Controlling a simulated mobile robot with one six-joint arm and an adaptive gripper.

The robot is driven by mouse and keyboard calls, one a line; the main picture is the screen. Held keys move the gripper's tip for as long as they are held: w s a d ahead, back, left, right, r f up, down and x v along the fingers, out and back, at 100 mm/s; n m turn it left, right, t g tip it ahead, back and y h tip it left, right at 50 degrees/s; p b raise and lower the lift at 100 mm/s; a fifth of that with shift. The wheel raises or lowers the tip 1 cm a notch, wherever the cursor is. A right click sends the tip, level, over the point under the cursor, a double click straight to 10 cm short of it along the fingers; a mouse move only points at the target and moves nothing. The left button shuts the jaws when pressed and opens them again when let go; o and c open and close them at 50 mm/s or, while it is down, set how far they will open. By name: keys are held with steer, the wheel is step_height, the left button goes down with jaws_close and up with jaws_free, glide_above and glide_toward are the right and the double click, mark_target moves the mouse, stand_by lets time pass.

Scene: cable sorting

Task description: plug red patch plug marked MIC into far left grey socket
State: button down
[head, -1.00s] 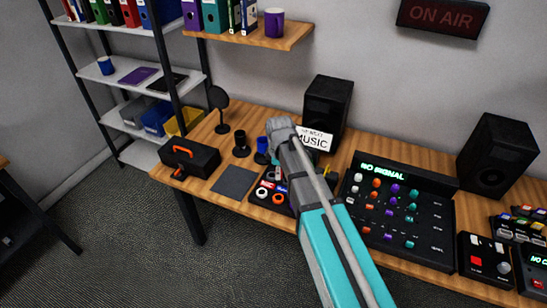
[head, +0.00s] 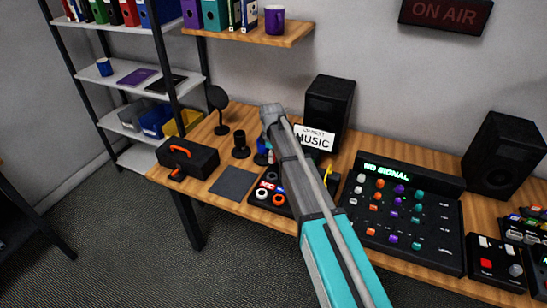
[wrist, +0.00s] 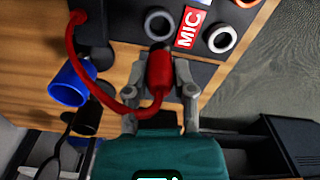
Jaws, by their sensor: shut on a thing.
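My gripper (wrist: 160,80) is shut on the red plug (wrist: 158,72) in the wrist view. A red cable loops from the plug to the left and up to the black panel. In the head view, my arm hides the gripper and the plug. The panel's MIC label (head: 267,185) and a grey ring (head: 262,194) show beside the arm.
A blue cup (wrist: 72,82) stands left of the plug in the wrist view. An orange ring (head: 279,199) sits on the panel. A grey mat (head: 233,181), a black toolbox (head: 188,158), a MUSIC sign (head: 313,138) and a mixer (head: 400,205) are around it on the wooden desk.

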mark_target(272, 165)
steer(key=shift+f, duration=0.25)
steer(key=shift+f+b, duration=2.2)
steer(key=shift+b, duration=0.2)
steer(key=shift+f+b, duration=1.15)
steer(key=shift+b, duration=0.05)
stand_by(1.6)
stand_by(0.4)
steer(key=shift+c, duration=1.9)
jaws_free()
steer(key=o, duration=0.4)
steer(key=shift+w, duration=0.1)
steer(key=shift+r, duration=0.2)
